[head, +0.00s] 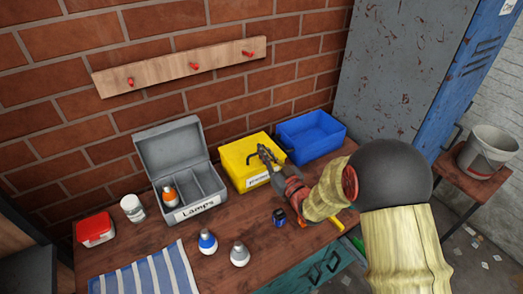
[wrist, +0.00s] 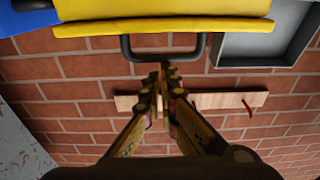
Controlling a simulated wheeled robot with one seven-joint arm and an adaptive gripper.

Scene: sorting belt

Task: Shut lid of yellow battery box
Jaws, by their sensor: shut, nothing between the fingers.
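The yellow battery box (head: 236,164) stands on the wooden bench, a white label on its front. Its top looks covered by the yellow lid (head: 240,148), which appears down or nearly down; I cannot tell if it is fully closed. My gripper (head: 263,150) is over the box, fingers together and empty, hiding part of the lid. In the wrist view the yellow box (wrist: 165,10) fills the top edge, with a black handle (wrist: 163,55) projecting from it. My shut fingertips (wrist: 161,75) are close to that handle; contact is unclear.
A grey lamps box (head: 167,143) stands open left of the yellow box, a blue bin (head: 312,130) right of it. A striped cloth (head: 147,280) is at front left.

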